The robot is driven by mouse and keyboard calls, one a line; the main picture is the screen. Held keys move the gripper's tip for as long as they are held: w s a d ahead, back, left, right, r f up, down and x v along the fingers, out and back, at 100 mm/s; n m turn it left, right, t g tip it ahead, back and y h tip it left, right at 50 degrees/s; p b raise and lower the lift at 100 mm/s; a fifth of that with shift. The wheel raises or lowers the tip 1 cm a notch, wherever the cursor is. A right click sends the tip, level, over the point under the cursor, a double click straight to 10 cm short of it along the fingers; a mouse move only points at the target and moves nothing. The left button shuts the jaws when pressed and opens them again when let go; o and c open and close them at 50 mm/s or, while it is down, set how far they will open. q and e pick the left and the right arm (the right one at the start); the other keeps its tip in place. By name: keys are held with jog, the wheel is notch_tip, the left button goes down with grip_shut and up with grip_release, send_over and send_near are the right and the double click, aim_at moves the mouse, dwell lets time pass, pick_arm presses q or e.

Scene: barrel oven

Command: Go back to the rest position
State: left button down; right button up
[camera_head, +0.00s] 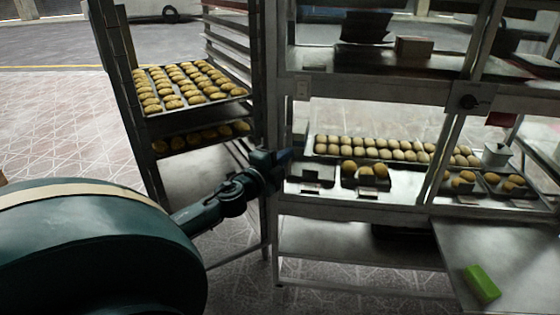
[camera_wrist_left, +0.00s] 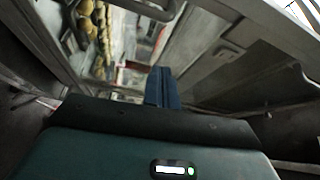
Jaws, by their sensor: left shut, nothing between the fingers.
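My left arm comes in from the lower left in the head view. My left gripper (camera_head: 285,156) is shut and empty, beside the front post between the tray rack and the shelf unit. In the left wrist view its blue-grey fingers (camera_wrist_left: 162,88) are together with nothing between them. I cannot tell whether the fingertips touch the metal frame. My right gripper is not in view.
A rack at the left holds a tray of bread rolls (camera_head: 190,100). The metal shelf unit (camera_head: 340,211) bears trays of rolls (camera_head: 390,150). A green block (camera_head: 481,284) lies on a metal table (camera_head: 510,255) at lower right. Tiled floor is open at far left.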

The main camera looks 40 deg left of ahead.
pick_arm(q)
jog(key=shift+s+d, duration=0.15)
jog(key=shift+s, duration=1.1)
